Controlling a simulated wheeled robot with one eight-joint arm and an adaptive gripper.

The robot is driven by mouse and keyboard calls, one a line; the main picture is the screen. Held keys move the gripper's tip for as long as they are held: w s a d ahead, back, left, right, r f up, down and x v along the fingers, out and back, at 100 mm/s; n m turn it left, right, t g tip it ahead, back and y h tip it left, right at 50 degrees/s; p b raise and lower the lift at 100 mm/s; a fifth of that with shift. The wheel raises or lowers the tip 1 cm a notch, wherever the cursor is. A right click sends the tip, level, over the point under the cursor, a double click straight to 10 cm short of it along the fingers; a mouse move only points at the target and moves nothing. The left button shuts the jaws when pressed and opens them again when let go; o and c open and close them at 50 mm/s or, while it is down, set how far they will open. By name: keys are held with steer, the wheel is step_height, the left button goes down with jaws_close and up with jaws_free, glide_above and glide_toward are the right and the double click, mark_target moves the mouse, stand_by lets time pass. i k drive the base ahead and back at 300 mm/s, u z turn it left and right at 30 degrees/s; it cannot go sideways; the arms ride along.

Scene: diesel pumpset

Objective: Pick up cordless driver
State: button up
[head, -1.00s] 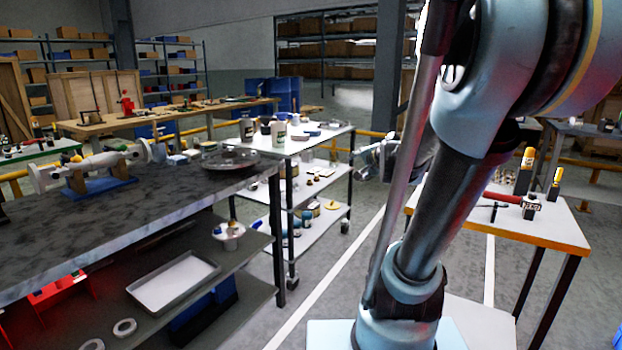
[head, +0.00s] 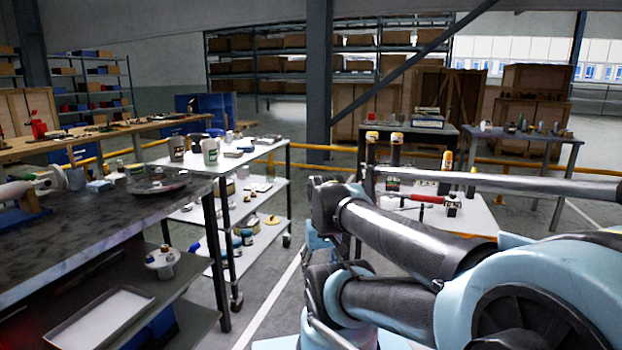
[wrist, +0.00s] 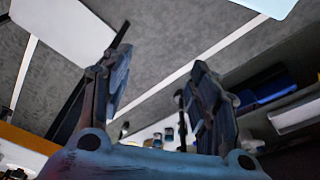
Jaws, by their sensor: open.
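I cannot make out a cordless driver for certain in either view. Several upright dark items with yellow tops (head: 396,149) stand on the small table (head: 470,219) right of centre in the head view, and they are too small to identify. A red-handled tool (head: 425,198) lies on the same table. My gripper (wrist: 161,60) shows in the wrist view with its two fingers spread and nothing between them. Grey floor with white lines is behind the fingers. In the head view my folded arm covers the lower right, and I cannot make out the fingers there.
A dark workbench (head: 95,225) with a lower shelf and a grey tray (head: 100,318) is on the left. A white three-tier cart (head: 262,152) with jars and tins stands beside it. A strip of floor is free between the cart and the small table.

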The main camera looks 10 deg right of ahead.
mark_target(397, 138)
steer(key=z, duration=1.65)
steer(key=k, duration=0.8)
steer(key=u, duration=0.6)
steer(key=i, duration=1)
